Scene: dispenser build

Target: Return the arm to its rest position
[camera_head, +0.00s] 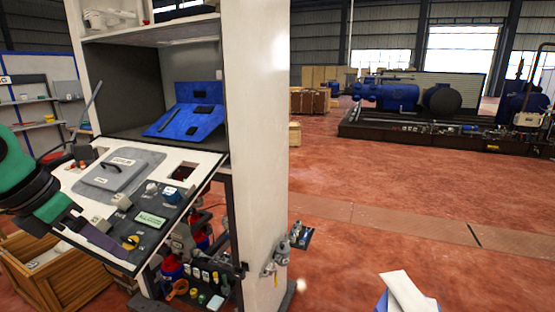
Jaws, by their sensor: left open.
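My left arm comes in from the left edge, with green and black links. The panel carries a grey cover plate with a dark handle (119,170), a green-labelled block (151,219), a yellow knob (131,242) and several small parts. My right gripper is not in view.
A tall white cabinet (255,130) stands behind the panel, with a blue sloped unit (187,118) in its recess. A wooden crate (75,288) is below left. Small fittings (277,262) stick out from the cabinet's right side. The red floor (400,215) to the right is largely clear.

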